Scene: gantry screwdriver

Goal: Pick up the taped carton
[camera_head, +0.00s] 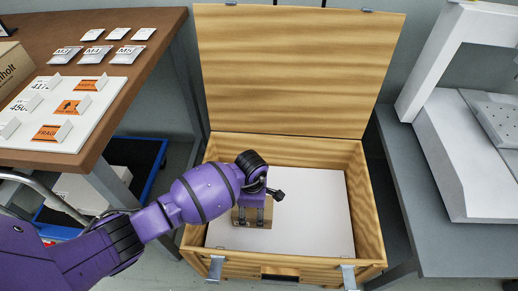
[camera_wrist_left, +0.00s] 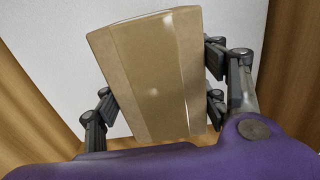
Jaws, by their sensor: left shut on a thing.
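The taped carton (camera_wrist_left: 153,80) is a small brown box with a glossy strip of tape along it. In the left wrist view it sits between the fingers of my left gripper (camera_wrist_left: 160,100), with finger pads against both sides. In the head view the carton (camera_head: 251,216) is low inside the open wooden crate (camera_head: 371,215), below my left gripper (camera_head: 252,207), which is shut on it. The wrist hides its top there. I cannot tell whether the carton touches the white crate floor (camera_head: 310,215). My right gripper is not in view.
The crate's lid (camera_head: 298,70) stands open at the back, and its walls surround the arm's end. A brown table (camera_head: 150,50) at left holds a white board (camera_head: 75,135) with orange labels. A grey bench (camera_head: 440,200) with white equipment stands at right.

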